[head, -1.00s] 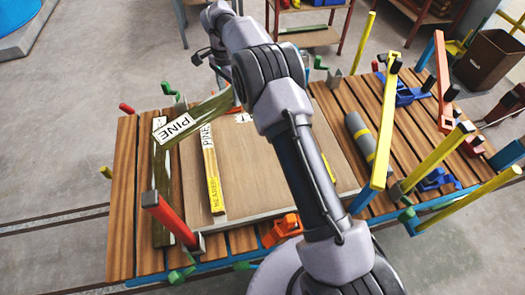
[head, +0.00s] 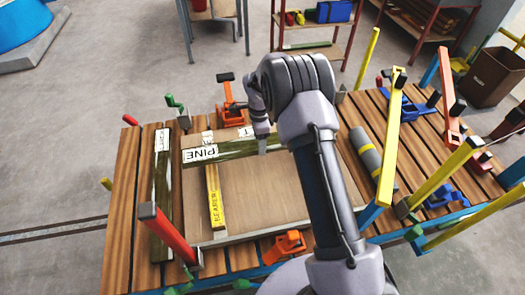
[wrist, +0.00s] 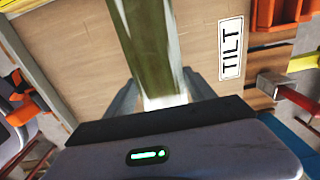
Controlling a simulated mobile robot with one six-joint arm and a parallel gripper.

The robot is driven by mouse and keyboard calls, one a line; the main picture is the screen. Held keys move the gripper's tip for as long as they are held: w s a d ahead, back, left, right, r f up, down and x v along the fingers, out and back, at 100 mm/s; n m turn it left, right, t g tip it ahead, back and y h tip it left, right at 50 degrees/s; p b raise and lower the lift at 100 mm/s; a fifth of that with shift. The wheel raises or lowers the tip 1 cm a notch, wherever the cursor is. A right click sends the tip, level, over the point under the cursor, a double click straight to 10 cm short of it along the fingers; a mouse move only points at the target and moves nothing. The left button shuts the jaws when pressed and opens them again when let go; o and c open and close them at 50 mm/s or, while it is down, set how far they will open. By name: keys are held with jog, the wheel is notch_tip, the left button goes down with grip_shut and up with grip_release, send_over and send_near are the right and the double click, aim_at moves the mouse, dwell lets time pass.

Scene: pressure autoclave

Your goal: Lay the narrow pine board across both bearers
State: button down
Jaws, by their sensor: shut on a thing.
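A greenish board labelled PINE (head: 235,149) lies crosswise in the head view, passing over the far part of the yellow-labelled bearer (head: 214,197). I cannot tell whether it touches that bearer. My gripper (head: 262,142) is shut on the board toward its right end. In the wrist view the board (wrist: 153,45) runs away from between the fingers of my gripper (wrist: 162,97). The second bearer is hidden behind my arm in the head view. The bearers' base is a light brown panel (head: 265,190) with a TILT label in the wrist view (wrist: 231,48).
Another greenish board (head: 161,195) lies on the slatted table (head: 120,215) left of the panel. A red post (head: 170,235) and orange clamps (head: 285,246) (head: 232,115) stand around the panel. A grey cylinder (head: 364,145) and yellow posts (head: 388,150) are on the right.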

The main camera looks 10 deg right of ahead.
jog(key=shift+s+d+f, duration=0.15)
jog(key=shift+s+d, duration=0.15)
jog(key=shift+d, duration=0.05)
jog(key=shift+f+b, duration=1.1)
jog(key=shift+f, duration=0.8)
jog(key=shift+c, duration=1.6)
grip_release()
jog(key=shift+r, duration=0.15)
jog(key=s+a+r+n+t+p, duration=0.1)
jog(key=s+r+n+p, duration=0.15)
jog(key=r, duration=1.15)
jog(key=s+r+n+t+p, duration=0.1)
jog(key=s+r+p, duration=0.2)
jog(key=r, duration=1)
jog(key=s+a+r+n+t+y, duration=0.1)
jog(key=s+r+n, duration=0.2)
jog(key=s+r, duration=0.5)
jog(key=s+a+r+n+t, duration=0.15)
jog(key=s+r+n, duration=0.25)
jog(key=s, duration=0.7)
jog(key=s+f+n+t+y, duration=0.1)
jog(key=s+n, duration=0.2)
jog(key=s, duration=0.6)
jog(key=shift+a+f, duration=0.15)
jog(key=shift+f, duration=0.1)
